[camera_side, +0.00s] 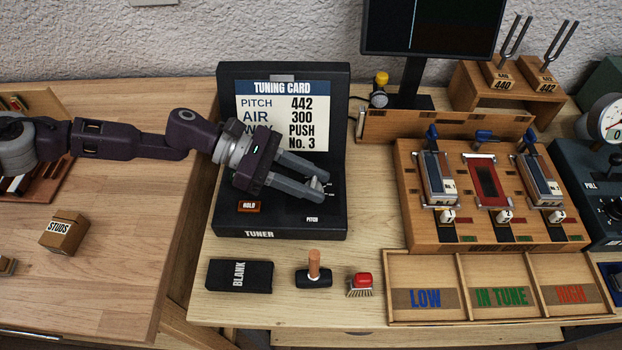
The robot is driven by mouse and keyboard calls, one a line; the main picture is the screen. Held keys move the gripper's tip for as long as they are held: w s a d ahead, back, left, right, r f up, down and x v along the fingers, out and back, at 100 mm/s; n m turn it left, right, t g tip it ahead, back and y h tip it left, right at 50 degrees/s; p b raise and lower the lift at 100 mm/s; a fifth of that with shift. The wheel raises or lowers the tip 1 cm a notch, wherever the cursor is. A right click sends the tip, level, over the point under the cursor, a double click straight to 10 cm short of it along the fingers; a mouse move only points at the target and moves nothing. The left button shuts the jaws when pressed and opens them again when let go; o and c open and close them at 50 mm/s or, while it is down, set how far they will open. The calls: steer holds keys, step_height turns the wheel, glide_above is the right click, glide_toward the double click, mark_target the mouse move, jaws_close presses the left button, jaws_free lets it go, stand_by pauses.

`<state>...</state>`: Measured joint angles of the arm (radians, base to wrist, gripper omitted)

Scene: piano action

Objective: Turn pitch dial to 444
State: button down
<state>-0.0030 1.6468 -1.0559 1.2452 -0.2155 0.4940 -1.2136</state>
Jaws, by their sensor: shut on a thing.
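The black tuner (270,220) stands on the table with a card (258,88) headed TUNING CARD, which reads PITCH 442, AIR 300. My gripper (318,189) reaches down from the left over the lower right of the tuner. Its fingers are shut on the pitch dial (316,183), a small pale knob just above the PITCH label. Most of the dial is hidden between the fingertips, so its setting cannot be read. My gripper also covers part of the card's third line.
A HOLD button (249,206) is left of the dial. A BLANK block (239,275), a small hammer (313,270) and a red brush (360,285) lie in front. A wooden reed rack (410,170) stands right, with tuning forks (515,40) behind.

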steer(key=c, duration=1)
jaws_free()
steer(key=shift+c, duration=0.2)
steer(key=v, duration=0.7)
